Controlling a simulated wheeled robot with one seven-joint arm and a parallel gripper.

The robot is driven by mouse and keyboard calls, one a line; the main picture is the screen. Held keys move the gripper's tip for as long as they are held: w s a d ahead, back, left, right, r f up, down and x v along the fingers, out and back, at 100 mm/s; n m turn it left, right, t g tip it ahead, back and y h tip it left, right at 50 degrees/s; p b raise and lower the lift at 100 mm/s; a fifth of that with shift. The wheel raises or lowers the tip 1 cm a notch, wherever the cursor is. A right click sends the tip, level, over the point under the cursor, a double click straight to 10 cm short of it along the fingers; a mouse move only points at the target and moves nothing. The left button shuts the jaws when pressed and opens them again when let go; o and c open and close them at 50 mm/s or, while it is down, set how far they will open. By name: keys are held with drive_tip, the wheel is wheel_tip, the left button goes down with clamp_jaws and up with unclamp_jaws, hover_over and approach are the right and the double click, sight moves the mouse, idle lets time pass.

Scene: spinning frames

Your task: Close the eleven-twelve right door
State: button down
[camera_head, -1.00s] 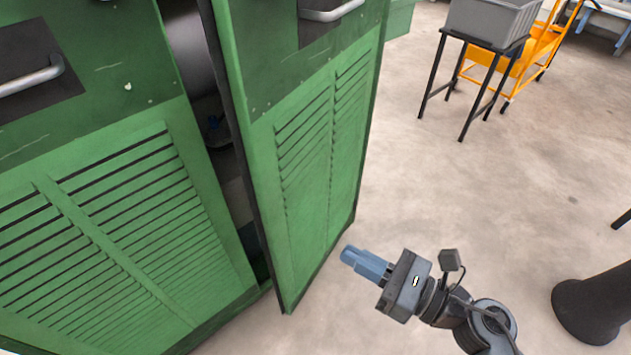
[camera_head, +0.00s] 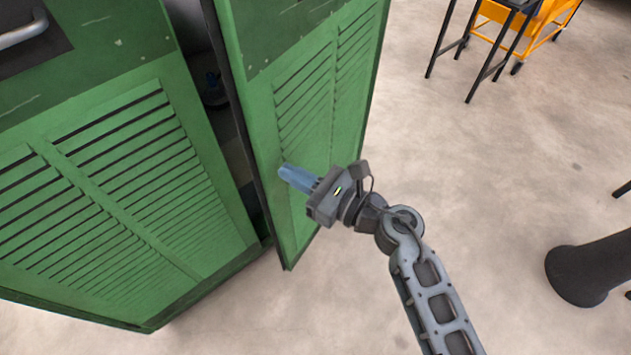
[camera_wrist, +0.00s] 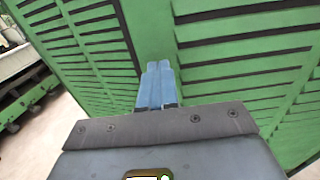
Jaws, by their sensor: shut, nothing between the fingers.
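The right door (camera_head: 305,110) is a green louvred panel standing ajar, with a dark gap between its edge and the green left door (camera_head: 125,170). My gripper (camera_head: 284,172) is shut and empty, its blue fingers pointing at the lower part of the right door's outer face. In the wrist view the fingertips (camera_wrist: 158,66) lie over the green louvred panel (camera_wrist: 240,50), close to a plain strip between slats. I cannot tell whether they touch it. The right door's handle is out of view.
A black-legged stand (camera_head: 480,50) and an orange cart (camera_head: 535,40) are at the upper right. A dark round post (camera_head: 585,272) stands at the right. The concrete floor between is clear.

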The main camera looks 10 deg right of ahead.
drive_tip(key=shift+w+a, duration=0.35)
drive_tip(key=shift+a, duration=0.15)
